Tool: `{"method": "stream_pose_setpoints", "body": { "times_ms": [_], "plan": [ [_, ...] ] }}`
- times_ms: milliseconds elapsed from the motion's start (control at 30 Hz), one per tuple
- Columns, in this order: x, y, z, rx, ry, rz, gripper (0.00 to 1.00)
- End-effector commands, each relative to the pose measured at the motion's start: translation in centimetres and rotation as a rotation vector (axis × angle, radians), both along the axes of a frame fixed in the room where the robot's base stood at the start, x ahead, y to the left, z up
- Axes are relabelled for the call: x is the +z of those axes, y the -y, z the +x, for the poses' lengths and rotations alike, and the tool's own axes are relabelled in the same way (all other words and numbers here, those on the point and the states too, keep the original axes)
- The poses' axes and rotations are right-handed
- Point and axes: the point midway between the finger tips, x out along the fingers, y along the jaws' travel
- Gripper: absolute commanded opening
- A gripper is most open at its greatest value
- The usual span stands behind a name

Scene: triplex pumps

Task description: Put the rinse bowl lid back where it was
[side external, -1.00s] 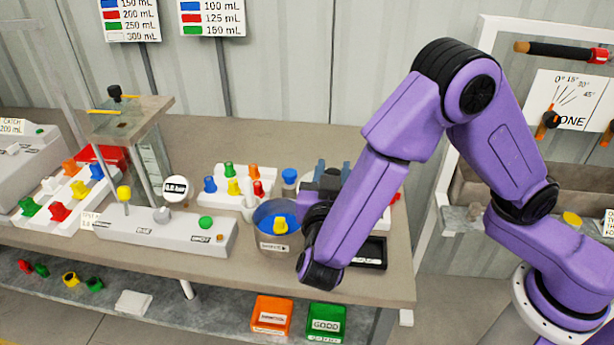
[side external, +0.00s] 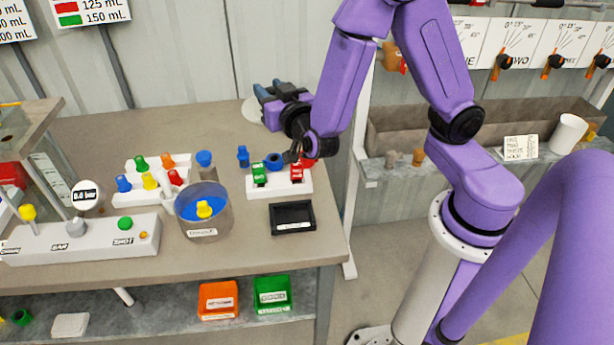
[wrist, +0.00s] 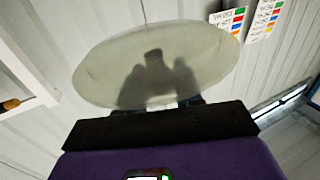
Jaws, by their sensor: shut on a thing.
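The rinse bowl (side external: 222,225) is a grey round bowl with blue inside and a yellow plug-like piece (side external: 204,209) in it; its top is uncovered. My gripper (side external: 264,93) is shut on the pale round lid (side external: 248,114), up behind the bench's right part, to the right of and farther back than the bowl. The lid is partly hidden by the gripper in the side view. In the wrist view the lid (wrist: 105,72) is a broad grey disc tilted before the fingers (wrist: 162,103), with a dark shadow of the gripper on it. Its handle is not clearly visible.
Another rack (side external: 127,199) of coloured plugs stands left. A grey console (side external: 95,250) lies at the front left. Back bench space is clear.

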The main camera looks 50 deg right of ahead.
Motion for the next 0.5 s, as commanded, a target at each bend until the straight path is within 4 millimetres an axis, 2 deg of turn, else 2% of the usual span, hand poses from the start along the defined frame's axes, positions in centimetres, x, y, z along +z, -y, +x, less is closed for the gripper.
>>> {"method": "stream_pose_setpoints", "body": {
  "times_ms": [33,200,500],
  "plan": [
    [-0.1,1.1,0.0,0.017,-0.002,-0.001,0.00],
    [-0.5,3.0,-0.1,0.082,-0.001,-0.002,0.00],
    [-0.7,3.9,-0.4,0.124,0.001,0.000,0.00]
  ]
}}
